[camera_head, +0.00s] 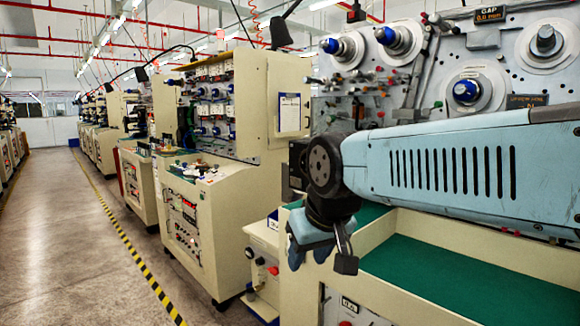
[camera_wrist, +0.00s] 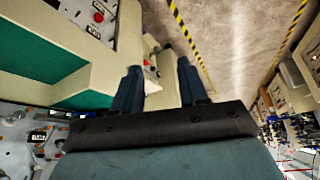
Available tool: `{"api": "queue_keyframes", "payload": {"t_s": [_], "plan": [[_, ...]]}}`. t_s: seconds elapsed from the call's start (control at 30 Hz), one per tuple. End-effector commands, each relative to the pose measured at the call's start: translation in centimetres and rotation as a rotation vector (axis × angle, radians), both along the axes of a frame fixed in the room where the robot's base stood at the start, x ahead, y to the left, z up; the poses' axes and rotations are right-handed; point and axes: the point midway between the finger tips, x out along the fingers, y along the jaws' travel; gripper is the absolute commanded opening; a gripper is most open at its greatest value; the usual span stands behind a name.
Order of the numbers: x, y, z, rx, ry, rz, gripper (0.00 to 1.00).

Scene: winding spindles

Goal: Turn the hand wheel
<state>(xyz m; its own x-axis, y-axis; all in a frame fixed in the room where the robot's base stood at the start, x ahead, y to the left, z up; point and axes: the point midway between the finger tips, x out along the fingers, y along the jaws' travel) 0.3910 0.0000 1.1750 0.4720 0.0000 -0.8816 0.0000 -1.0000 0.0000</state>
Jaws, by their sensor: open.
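No hand wheel can be clearly made out in either view. The nearest machine's upright panel (camera_head: 440,75) carries several round spindles, among them a blue-capped one (camera_head: 467,92) and a dark-capped one (camera_head: 546,40). My gripper (camera_head: 309,254) hangs below my arm's wrist, pointing down by the left end of the machine's green-topped ledge. In the wrist view my gripper (camera_wrist: 158,66) shows two dark blue fingers spread apart with nothing between them. A cream machine corner and the floor show beyond the fingers. My arm hides part of the panel's lower area.
The green ledge (camera_head: 450,285) has a raised cream edge. A second cream machine (camera_head: 215,190) stands to the left, with more machines behind. A black-and-yellow floor stripe (camera_head: 128,238) borders the clear aisle (camera_head: 70,270) at the left.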

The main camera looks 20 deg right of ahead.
Motion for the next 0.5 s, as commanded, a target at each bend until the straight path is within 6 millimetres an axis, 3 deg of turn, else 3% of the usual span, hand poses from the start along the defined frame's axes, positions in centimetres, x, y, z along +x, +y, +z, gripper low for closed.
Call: {"api": "queue_keyframes", "payload": {"t_s": [0.17, 0.27, 0.5], "plan": [[0.6, -0.3, 0.3, -0.015, 0.007, 0.015, 0.59], [1.9, -1.2, 0.6, -0.051, 0.025, 0.05, 0.68], [8.1, -5.0, 1.7, -0.23, 0.108, 0.203, 0.69]]}}
